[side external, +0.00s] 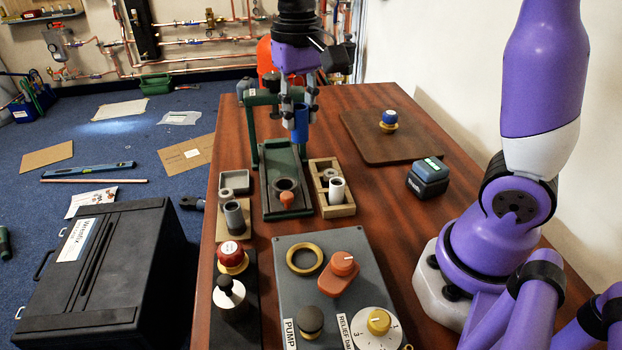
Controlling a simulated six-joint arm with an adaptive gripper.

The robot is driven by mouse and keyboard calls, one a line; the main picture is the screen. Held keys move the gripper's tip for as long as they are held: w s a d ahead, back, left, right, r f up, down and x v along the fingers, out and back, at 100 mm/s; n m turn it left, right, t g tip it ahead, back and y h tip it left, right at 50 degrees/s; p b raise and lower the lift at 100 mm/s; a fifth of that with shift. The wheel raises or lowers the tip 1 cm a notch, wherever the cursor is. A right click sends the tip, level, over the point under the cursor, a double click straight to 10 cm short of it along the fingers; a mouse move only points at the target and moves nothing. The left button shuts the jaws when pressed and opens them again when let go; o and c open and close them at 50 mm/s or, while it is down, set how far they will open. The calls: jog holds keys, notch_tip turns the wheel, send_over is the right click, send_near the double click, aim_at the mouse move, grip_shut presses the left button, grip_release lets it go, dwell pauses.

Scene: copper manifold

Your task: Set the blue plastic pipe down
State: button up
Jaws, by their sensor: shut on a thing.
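The blue plastic pipe (300,121) is a short upright blue cylinder. My gripper (300,106) points down and is shut on it. The pipe is held above the green press stand (265,205), in front of its upright frame. A dark ring (286,185) and a small orange piece (287,198) sit on the stand's base below. A gap shows between the pipe's lower end and the base. The gripper's fingers hide part of the pipe's upper end.
A wooden tray (348,208) with a white cylinder (337,189) stands right of the stand. Grey pipe pieces (233,217) stand to its left. A grey control panel (290,268) with knobs is in front. A brown board (362,150) has bare room at the back right.

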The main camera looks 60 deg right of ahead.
jog(key=s+a+n, duration=0.3)
jog(key=a+n, duration=0.3)
jog(key=a, duration=0.3)
jog(key=s+a+n, duration=0.3)
jog(key=a+n, duration=0.3)
jog(key=a, duration=0.3)
jog(key=s+a+n, duration=0.4)
jog(key=a+n, duration=0.2)
jog(key=a, duration=0.3)
jog(key=f, duration=1.5)
jog(key=shift+w+a, duration=0.15)
jog(key=shift+w, duration=0.05)
jog(key=shift+f, duration=0.15)
jog(key=o, duration=0.9)
